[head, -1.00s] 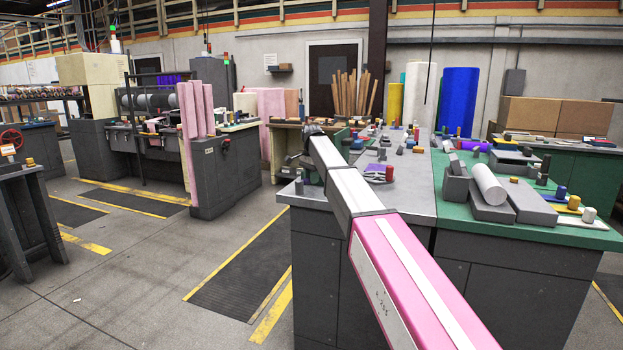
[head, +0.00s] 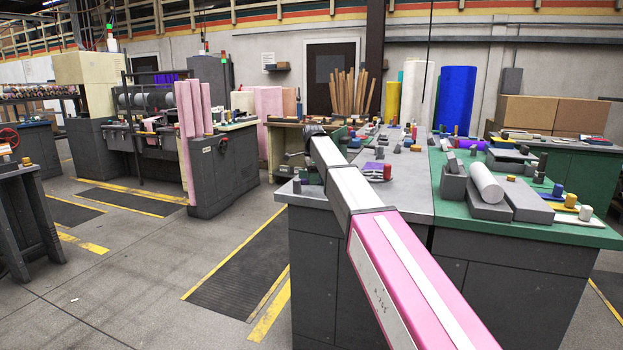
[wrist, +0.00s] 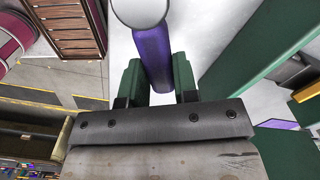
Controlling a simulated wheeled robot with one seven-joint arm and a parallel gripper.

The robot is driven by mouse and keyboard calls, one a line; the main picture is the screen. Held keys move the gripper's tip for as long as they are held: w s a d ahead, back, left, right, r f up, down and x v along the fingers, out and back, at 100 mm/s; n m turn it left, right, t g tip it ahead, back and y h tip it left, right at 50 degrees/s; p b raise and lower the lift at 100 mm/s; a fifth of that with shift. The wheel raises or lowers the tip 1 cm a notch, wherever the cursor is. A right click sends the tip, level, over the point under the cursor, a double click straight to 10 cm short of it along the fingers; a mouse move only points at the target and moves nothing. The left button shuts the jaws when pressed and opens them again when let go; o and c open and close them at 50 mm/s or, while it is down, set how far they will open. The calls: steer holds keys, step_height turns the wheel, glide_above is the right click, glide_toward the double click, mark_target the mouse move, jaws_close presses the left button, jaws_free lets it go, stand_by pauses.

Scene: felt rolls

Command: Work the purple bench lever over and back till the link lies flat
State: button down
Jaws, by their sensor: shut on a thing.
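In the wrist view the purple lever (wrist: 152,55) runs between the two green fingers of my gripper (wrist: 157,82). A pale round end (wrist: 140,10) caps it at the top of the picture. My gripper is shut on the lever's shaft, below that pale end. The lever's foot is hidden by the gripper's body. In the head view my arm reaches over the grey bench top (head: 408,200), and its dark far joint hides the gripper and lever. I cannot make out the link in either view.
A small purple piece (head: 371,169) and a red cylinder (head: 387,172) lie on the grey bench, right of my arm. A green bench top (head: 450,228) adjoins on the right, with a white roll (head: 486,182) in a grey cradle. The floor left of the bench is open.

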steer(key=m, duration=0.1)
steer(key=s+m, duration=0.1)
steer(key=shift+s+m, duration=0.25)
steer(key=shift+m, duration=0.05)
steer(key=shift+s+m, duration=0.7)
steer(key=shift+m, duration=0.7)
steer(key=shift+a, duration=0.1)
steer(key=c, duration=0.9)
jaws_free()
step_height(320, 180, up, 11)
steer(key=shift+f, duration=0.1)
